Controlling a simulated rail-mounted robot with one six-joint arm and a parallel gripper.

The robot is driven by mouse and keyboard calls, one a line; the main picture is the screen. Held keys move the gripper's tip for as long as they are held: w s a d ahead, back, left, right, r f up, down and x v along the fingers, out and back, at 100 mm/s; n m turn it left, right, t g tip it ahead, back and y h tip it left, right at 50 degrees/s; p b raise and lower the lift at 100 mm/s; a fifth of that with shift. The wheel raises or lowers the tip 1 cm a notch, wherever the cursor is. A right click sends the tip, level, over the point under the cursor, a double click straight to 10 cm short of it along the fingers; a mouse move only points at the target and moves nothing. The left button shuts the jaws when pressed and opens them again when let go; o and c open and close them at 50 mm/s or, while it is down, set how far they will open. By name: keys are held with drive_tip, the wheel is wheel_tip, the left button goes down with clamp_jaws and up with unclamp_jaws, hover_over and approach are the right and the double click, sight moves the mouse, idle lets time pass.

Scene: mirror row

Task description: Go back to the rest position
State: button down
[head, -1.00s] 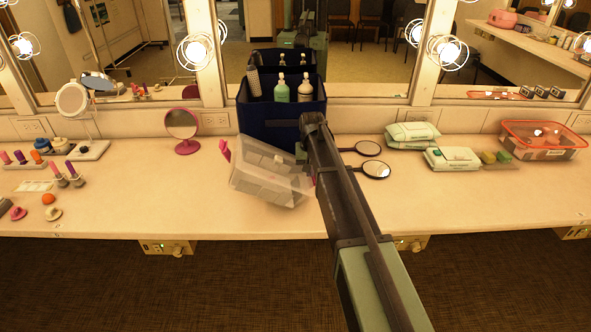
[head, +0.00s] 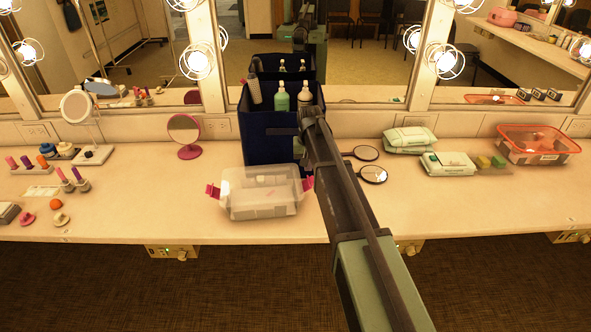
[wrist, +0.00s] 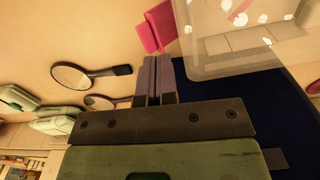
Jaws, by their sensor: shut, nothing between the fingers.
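My gripper (wrist: 151,60) is shut and empty, its two fingers together in the wrist view. Its fingertips are close to a pink latch of the clear plastic box (wrist: 240,35); I cannot tell whether they touch. In the head view the clear box (head: 260,196) sits level on the counter, left of my arm, with pink latches at both ends. The fingertips are hidden behind my arm in that view. My arm reaches over the counter in front of the dark blue bin (head: 268,150).
The blue bin holds bottles and a brush. Two hand mirrors (head: 372,174), wipes packs (head: 447,163) and an orange-rimmed container (head: 540,146) are to the right. A pink round mirror (head: 184,131) and small cosmetics are left. Bare counter (head: 140,200) lies left of the box.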

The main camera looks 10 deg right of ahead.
drive_tip(key=shift+r, duration=0.25)
drive_tip(key=s+a+n, duration=0.1)
drive_tip(key=s+a, duration=0.1)
drive_tip(key=s, duration=1.3)
drive_tip(key=s+a+n, duration=0.1)
drive_tip(key=s, duration=1.4)
drive_tip(key=shift+s+a, duration=0.3)
drive_tip(key=shift+a, duration=0.1)
